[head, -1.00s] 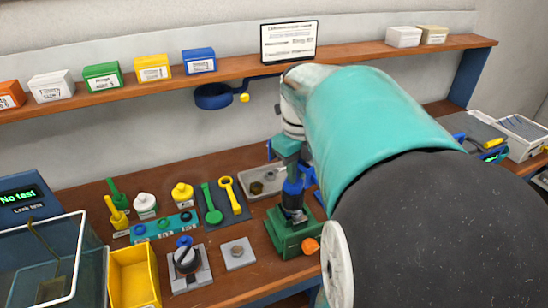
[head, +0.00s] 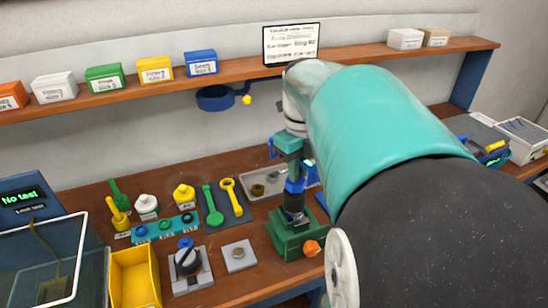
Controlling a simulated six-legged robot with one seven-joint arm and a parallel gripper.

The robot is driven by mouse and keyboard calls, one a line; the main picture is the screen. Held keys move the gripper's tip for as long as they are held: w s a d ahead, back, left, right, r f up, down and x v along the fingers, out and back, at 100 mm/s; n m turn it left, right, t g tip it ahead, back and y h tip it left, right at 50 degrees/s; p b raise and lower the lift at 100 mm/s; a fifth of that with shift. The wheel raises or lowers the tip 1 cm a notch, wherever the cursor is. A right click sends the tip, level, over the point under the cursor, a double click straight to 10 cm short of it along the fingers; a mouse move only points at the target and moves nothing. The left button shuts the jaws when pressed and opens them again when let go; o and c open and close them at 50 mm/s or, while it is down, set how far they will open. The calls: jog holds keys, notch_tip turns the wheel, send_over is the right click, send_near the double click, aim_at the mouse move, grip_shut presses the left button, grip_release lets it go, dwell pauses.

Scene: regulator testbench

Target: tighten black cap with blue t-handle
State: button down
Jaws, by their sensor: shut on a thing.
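My gripper (head: 293,172) points down over the green vise (head: 293,238) at the middle of the bench. It is shut on the blue T-handle (head: 294,187), which stands upright above the vise. A dark cylindrical part, apparently the black cap (head: 292,202), sits directly under the handle, in the vise. The fingertips are small here, and their exact contact with the handle is hard to make out. My arm hides the area to the right of the vise.
A black-topped part with a blue knob (head: 187,260) and a grey square plate (head: 239,256) are left of the vise. A yellow bin (head: 135,278) and a clear tank (head: 45,265) stand farther left. A grey tray (head: 262,180) lies behind. A shelf (head: 220,80) carries small boxes.

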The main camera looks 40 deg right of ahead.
jog(key=shift+r, duration=0.95)
jog(key=shift+r, duration=2.45)
